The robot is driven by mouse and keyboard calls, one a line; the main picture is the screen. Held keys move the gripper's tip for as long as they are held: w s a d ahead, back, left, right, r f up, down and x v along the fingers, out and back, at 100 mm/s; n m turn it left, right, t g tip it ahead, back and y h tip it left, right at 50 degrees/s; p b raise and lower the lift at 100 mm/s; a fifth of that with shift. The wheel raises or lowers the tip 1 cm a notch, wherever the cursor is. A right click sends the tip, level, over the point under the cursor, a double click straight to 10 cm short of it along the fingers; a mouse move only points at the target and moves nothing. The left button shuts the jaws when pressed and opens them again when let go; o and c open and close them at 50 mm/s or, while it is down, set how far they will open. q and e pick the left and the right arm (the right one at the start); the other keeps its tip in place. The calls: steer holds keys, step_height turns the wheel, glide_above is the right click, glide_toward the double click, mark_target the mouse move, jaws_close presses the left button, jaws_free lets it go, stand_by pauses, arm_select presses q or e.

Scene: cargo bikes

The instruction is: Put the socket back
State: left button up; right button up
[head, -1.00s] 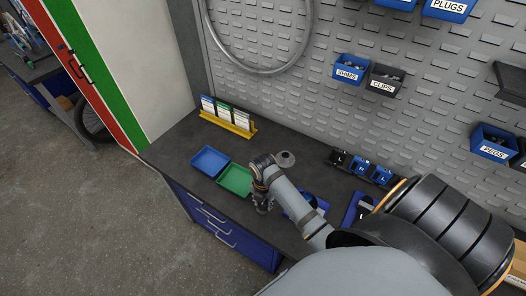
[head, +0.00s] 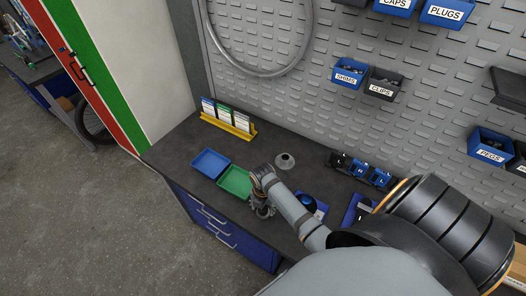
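I cannot make out the socket for certain in the head view. My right gripper (head: 262,210) points down over the workbench, just right of the green tray (head: 236,183). Its fingers are small and partly hidden by my wrist, so I cannot tell whether they are open or hold anything. A row of small black and blue holders with white letters (head: 363,171) stands at the back of the bench, right of the gripper. A grey round piece with a knob (head: 285,161) stands on the bench behind my wrist. My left gripper is not in view.
A blue tray (head: 210,163) lies left of the green one. A yellow card holder (head: 229,125) stands at the back left. A blue item (head: 309,202) is partly hidden by my arm. Bins such as SHIMS (head: 348,74) hang on the pegboard.

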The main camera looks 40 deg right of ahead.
step_height(320, 180, up, 12)
steer(key=b, duration=0.3)
steer(key=shift+r, duration=0.15)
stand_by(0.5)
